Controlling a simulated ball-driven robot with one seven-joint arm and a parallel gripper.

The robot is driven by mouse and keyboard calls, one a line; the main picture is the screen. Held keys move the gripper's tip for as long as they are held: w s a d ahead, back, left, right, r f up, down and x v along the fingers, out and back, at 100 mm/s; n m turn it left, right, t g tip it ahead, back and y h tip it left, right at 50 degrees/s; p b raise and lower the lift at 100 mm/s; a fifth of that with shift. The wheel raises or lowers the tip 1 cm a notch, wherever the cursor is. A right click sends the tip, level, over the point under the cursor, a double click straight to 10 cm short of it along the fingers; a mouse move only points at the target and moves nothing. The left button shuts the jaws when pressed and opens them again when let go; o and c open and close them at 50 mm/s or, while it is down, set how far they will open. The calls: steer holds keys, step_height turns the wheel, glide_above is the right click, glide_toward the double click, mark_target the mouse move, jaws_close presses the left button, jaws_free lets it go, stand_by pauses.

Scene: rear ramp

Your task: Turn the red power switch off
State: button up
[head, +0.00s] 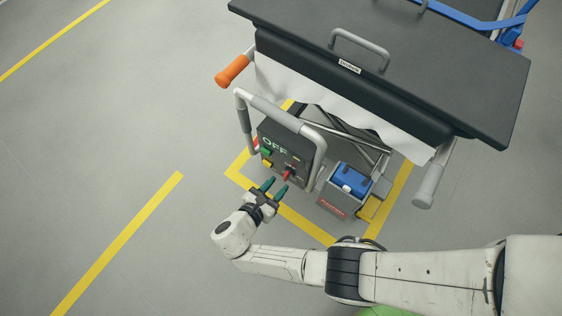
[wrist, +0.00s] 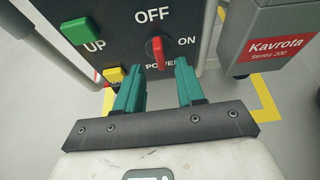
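The red power switch (wrist: 157,53) is a rotary knob on the dark control panel (wrist: 215,14), between OFF above and ON at its upper right. In the wrist view its long handle stands nearly upright, its upper end towards OFF. It also shows small in the head view (head: 287,174). My gripper (wrist: 162,68) has two green fingers, open and empty, just below the knob. The fingertips point at the panel, one to each side of the knob's lower end. I cannot tell whether they touch the panel.
A green UP button (wrist: 81,30) and a yellow button (wrist: 114,75) sit left of the switch. A grey tube handle (head: 318,150) frames the panel. A grey box marked Kavrota (wrist: 275,40) hangs at right. A dark bench top (head: 440,60) overhangs behind. Open floor lies left.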

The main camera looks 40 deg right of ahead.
steer(key=v, duration=0.7)
steer(key=shift+a+p, duration=0.15)
steer(key=shift+p, duration=0.15)
steer(key=shift+s, duration=0.1)
